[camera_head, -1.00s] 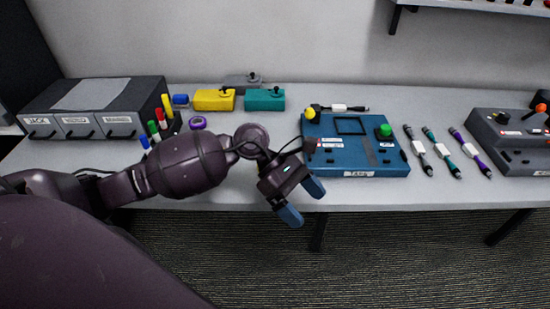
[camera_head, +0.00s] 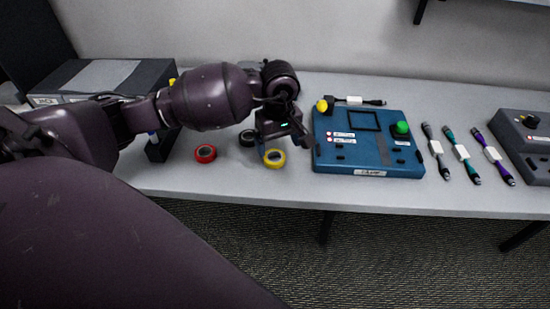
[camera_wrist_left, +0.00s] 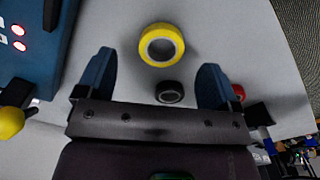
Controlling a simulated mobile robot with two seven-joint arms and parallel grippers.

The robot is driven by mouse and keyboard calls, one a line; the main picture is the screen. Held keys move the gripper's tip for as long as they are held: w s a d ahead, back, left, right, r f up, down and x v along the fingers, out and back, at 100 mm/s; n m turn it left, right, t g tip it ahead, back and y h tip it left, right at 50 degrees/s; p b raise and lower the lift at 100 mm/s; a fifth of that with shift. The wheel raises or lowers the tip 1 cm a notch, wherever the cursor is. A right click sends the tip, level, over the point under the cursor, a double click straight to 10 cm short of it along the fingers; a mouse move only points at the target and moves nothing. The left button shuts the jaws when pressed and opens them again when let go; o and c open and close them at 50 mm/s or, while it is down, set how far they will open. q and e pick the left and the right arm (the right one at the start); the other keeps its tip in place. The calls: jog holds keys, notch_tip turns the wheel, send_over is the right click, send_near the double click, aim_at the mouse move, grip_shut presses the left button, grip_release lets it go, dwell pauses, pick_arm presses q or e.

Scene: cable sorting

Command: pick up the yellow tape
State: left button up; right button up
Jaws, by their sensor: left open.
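The yellow tape (camera_head: 274,158) is a ring lying flat on the table, below my left gripper (camera_head: 285,140) in the head view. In the left wrist view the yellow tape (camera_wrist_left: 161,45) lies ahead of the gap between the blue fingertips of my left gripper (camera_wrist_left: 154,70). The gripper is open and empty, apart from the tape. In the head view its fingers are mostly hidden behind the wrist. My right gripper is in neither view.
A black tape (camera_head: 248,138) and a red tape (camera_head: 205,153) lie left of the yellow one. A blue control box (camera_head: 367,165) stands close on the right, with several cables beyond it. The table's front edge (camera_head: 250,203) is near.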

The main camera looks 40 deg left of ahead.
aim_at(276, 157)
pick_arm(q)
jog(key=shift+s+a+f, duration=0.1)
jog(key=shift+a+f, duration=0.05)
jog(key=shift+f, duration=1.2)
jog(key=shift+a+f, duration=0.15)
jog(key=shift+f, duration=1.2)
